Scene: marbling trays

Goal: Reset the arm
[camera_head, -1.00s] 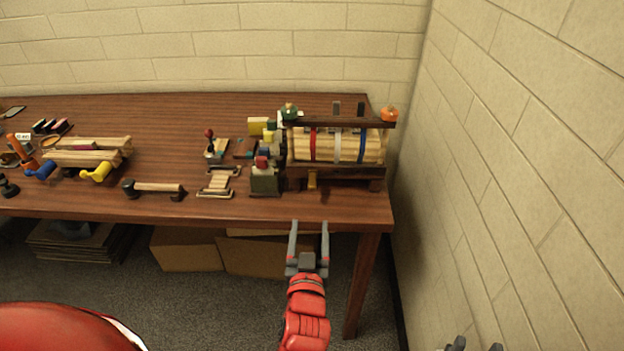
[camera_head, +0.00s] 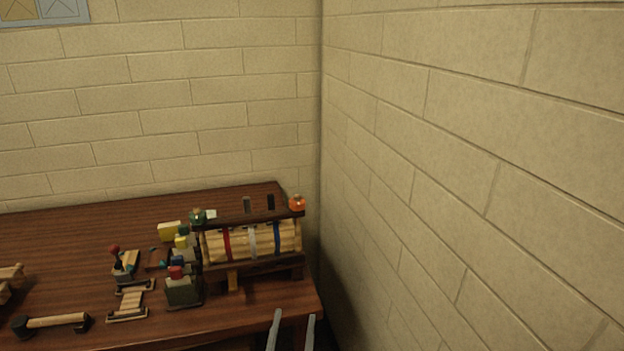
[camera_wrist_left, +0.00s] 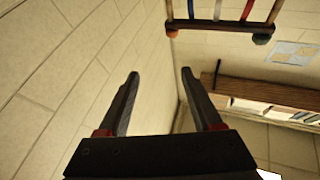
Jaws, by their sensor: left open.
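My left gripper (camera_head: 290,330) shows at the bottom edge of the head view, in front of the table's right front corner. Only its two grey fingers show; they are apart with nothing between them. In the left wrist view its dark fingers (camera_wrist_left: 159,95) are spread and empty, with the block wall behind them. My right gripper is in neither current view.
A wooden table (camera_head: 80,220) stands against the back wall. A dark rack (camera_head: 250,215) with banded wooden rods fills its right end, beside a small grey-green block (camera_head: 184,291) with a red top. A block wall (camera_head: 450,170) rises close on the right.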

